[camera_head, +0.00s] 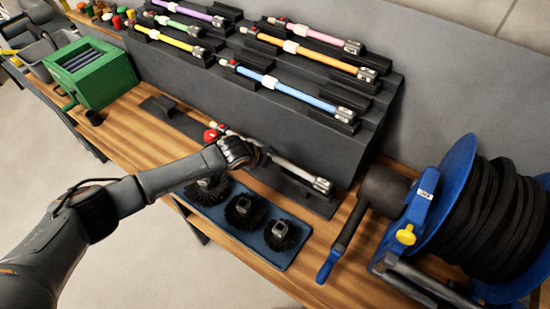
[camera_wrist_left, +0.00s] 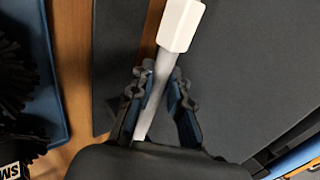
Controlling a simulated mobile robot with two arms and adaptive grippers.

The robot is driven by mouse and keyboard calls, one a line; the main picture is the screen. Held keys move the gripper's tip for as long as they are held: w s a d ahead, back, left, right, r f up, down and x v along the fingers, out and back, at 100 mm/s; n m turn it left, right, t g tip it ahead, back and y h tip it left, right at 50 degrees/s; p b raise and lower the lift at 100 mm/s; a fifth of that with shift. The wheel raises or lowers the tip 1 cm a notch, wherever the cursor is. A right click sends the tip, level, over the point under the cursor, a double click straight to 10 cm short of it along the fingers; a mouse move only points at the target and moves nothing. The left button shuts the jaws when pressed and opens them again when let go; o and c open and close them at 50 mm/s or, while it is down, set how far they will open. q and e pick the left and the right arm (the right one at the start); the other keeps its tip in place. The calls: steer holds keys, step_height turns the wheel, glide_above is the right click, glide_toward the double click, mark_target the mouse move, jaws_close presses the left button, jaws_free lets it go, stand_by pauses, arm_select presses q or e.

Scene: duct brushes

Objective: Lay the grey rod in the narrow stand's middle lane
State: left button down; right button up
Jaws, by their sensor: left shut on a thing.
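The grey rod (camera_head: 296,170) has a red tip (camera_head: 210,135) and a grey fitting (camera_head: 322,185) at its ends. It lies along a low dark strip (camera_head: 160,107) at the front of the bench; I cannot tell if it touches it. My left gripper (camera_head: 262,157) is shut on the rod. The left wrist view shows the rod (camera_wrist_left: 143,122) between the fingers (camera_wrist_left: 159,85), with a white collar (camera_wrist_left: 181,25) beyond them. A dark stepped stand (camera_head: 300,118) behind holds coloured rods in two groups; which part is the narrow stand is unclear. My right gripper is out of view.
A blue tray (camera_head: 262,253) with round black brushes (camera_head: 243,210) lies in front of the strip. A blue hose reel (camera_head: 440,190) and a dark cylinder with a blue-ended handle (camera_head: 380,192) stand at right. A green crank box (camera_head: 92,72) stands at left.

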arm_select(q)
steer(key=shift+r+p, duration=1.9)
steer(key=shift+r, duration=0.65)
